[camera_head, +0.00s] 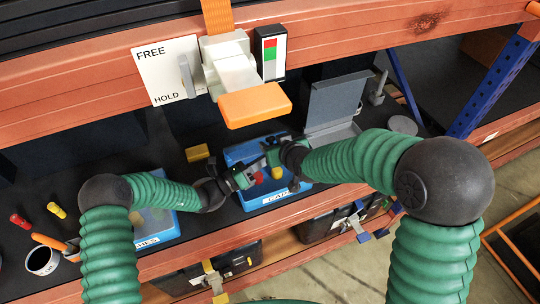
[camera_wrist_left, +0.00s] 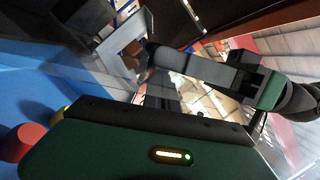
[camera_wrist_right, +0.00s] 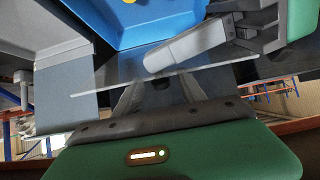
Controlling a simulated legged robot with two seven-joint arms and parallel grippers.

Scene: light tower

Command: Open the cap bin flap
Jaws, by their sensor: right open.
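The blue cap bin (camera_head: 268,200), its label partly legible, stands at the shelf's middle with red and yellow caps (camera_head: 277,172) inside. Its flap looks like a clear panel (camera_wrist_right: 115,86) crossing the right wrist view; it also shows in the left wrist view (camera_wrist_left: 75,62). How far it is tilted is hard to tell. My right gripper (camera_head: 272,156) is open at the bin's back, its fingers close to the panel. My left gripper (camera_head: 243,180) is over the bin's left side, near the panel; its fingers are too dark to judge. Contact with the panel is unclear.
A second blue bin (camera_head: 160,222) stands left, partly behind my left arm. A grey open box (camera_head: 335,105) is at the back right. A FREE/HOLD panel (camera_head: 165,70) and orange paddle (camera_head: 255,105) hang above. A cup (camera_head: 42,261) stands far left.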

